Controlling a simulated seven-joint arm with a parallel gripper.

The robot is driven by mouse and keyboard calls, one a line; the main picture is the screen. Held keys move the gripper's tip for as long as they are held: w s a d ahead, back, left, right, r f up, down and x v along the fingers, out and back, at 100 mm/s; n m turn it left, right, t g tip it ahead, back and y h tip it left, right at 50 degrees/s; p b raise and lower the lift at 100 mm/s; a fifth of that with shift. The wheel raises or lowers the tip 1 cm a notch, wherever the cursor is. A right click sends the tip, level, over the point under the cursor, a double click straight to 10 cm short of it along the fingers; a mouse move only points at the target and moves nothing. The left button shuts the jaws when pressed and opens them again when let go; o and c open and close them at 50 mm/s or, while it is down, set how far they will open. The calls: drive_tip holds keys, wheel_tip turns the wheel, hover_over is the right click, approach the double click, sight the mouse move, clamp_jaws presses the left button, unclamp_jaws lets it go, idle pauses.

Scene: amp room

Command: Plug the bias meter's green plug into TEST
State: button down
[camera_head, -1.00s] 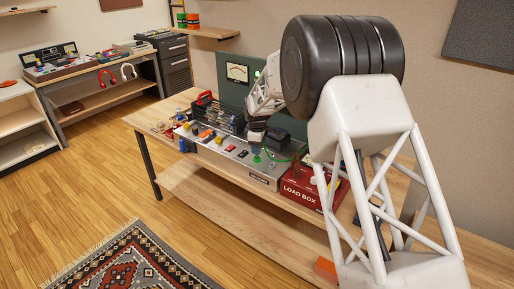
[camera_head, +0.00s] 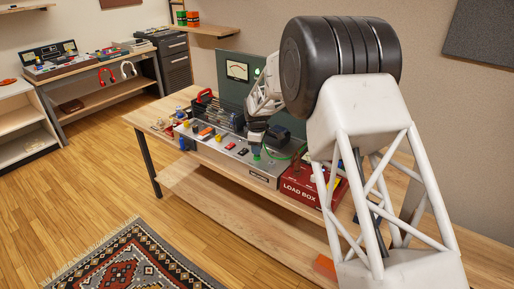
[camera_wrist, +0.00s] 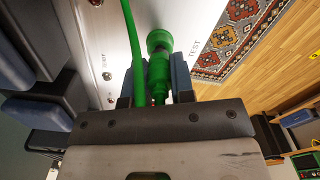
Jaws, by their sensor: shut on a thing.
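My gripper (camera_wrist: 153,88) is shut on the green plug (camera_wrist: 157,74) in the wrist view. The plug's green cord (camera_wrist: 133,40) runs up beside it. I cannot tell whether the plug is in a socket. In the head view my gripper (camera_head: 257,138) is low over the grey metal chassis (camera_head: 262,177), with green showing under it.
A red LOAD BOX (camera_head: 300,190) stands right of the chassis on the wooden bench (camera_head: 165,123). Several coloured parts lie on the chassis top to the left of my gripper. A dark crate with a red handle (camera_head: 204,96) stands behind them. The floor in front is open.

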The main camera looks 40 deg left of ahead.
drive_tip(key=shift+f, duration=0.45)
idle(0.4)
drive_tip(key=c, duration=0.9)
unclamp_jaws()
drive_tip(key=shift+r, duration=0.15)
drive_tip(key=shift+r, duration=3.8)
